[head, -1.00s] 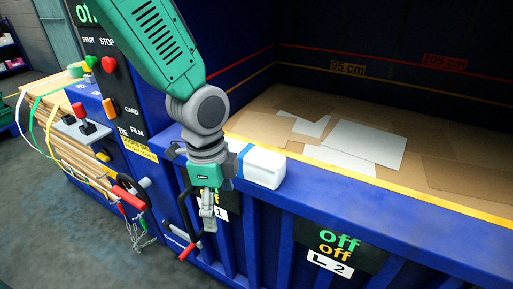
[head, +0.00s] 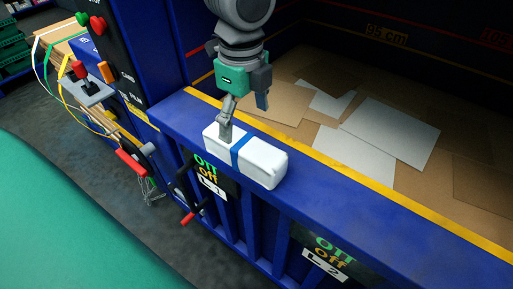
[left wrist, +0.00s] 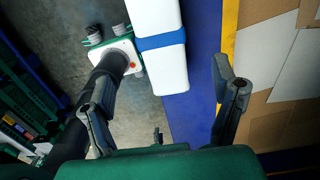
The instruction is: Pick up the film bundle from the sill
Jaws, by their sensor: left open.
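The film bundle (head: 264,163) is a white block with a blue band around its middle. It lies lengthwise on the blue sill (head: 345,200) of the press. My left gripper (head: 245,117) hangs just above it with open fingers, one finger in front of the bundle's near-left part and the other toward the chamber side. In the left wrist view the bundle (left wrist: 170,68) shows beyond the spread fingers (left wrist: 165,85), nothing between them. Whether a finger touches it I cannot tell. My right gripper is not in view.
Behind the sill, the chamber holds flat cardboard and white sheets (head: 390,130). A yellow edge strip (head: 340,177) runs along the sill. The control panel (head: 110,65) stands at the left. A red-handled crank (head: 192,214) sticks out below the sill. The sill right of the bundle is clear.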

